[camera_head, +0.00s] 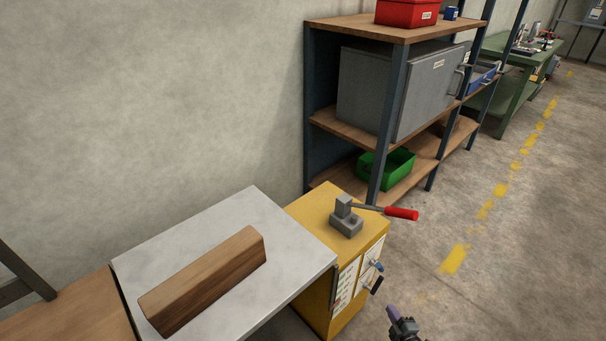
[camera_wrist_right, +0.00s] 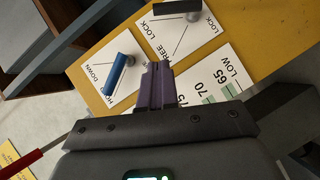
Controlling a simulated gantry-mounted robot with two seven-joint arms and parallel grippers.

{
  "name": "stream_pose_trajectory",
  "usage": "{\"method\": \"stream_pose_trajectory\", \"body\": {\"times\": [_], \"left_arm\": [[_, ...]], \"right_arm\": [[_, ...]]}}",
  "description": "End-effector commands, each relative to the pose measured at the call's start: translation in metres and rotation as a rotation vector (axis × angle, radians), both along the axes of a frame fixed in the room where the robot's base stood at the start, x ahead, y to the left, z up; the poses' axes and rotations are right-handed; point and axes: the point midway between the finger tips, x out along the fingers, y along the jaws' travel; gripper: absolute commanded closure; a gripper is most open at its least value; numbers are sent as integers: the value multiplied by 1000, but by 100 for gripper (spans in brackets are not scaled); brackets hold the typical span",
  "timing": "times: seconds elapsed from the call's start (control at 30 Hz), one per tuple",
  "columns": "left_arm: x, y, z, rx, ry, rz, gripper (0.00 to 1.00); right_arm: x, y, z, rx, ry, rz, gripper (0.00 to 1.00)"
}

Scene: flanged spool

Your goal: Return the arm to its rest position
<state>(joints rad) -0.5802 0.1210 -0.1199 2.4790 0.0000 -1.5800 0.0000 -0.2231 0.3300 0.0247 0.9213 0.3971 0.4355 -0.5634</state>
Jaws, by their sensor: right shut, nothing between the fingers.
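My right gripper (camera_head: 393,311) shows at the bottom edge of the head view, below and to the right of the yellow cabinet (camera_head: 318,221). Its purple fingers are together and empty in the right wrist view (camera_wrist_right: 157,85). Past the fingers, the cabinet's yellow face carries a blue-handled lever (camera_wrist_right: 118,75) on a white plate and a black-handled lever (camera_wrist_right: 178,7) on a LOCK/FREE plate. A label with LOW and numbers (camera_wrist_right: 222,92) lies behind the fingertips. Whether the fingers touch the panel is unclear. My left gripper is not in view.
A grey clamp (camera_head: 346,221) with a red handle (camera_head: 401,214) sits on the cabinet, its handle overhanging the right side. A wooden block (camera_head: 205,280) lies on the pale tabletop (camera_head: 255,205). Shelving (camera_head: 394,115) stands behind. The floor (camera_head: 515,260) at right is clear.

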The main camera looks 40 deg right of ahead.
Motion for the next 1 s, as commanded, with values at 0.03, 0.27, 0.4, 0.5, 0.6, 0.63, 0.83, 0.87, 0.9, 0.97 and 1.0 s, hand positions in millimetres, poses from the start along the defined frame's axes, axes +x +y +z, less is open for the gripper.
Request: {"method": "stream_pose_trajectory", "body": {"times": [0.03,0.27,0.4,0.5,0.6,0.63,0.83,0.87,0.9,0.97,1.0], "left_arm": [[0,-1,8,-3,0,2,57],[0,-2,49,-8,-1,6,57],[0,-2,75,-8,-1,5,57],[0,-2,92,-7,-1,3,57],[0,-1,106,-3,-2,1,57],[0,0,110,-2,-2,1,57],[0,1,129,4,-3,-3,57],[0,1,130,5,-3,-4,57],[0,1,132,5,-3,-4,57],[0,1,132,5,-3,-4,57],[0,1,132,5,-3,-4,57]], "right_arm": [[-8,1,3,2,13,-1,100],[-29,52,38,66,6,45,100],[-10,111,87,196,-10,69,100],[4,155,125,333,16,61,100],[14,200,168,480,67,46,100],[16,213,182,524,86,43,100],[10,287,278,779,253,-1,100],[7,295,291,807,282,-11,100],[1,305,307,840,321,-24,100],[-9,316,329,881,375,-45,100],[-15,322,341,901,410,-62,100]]}}
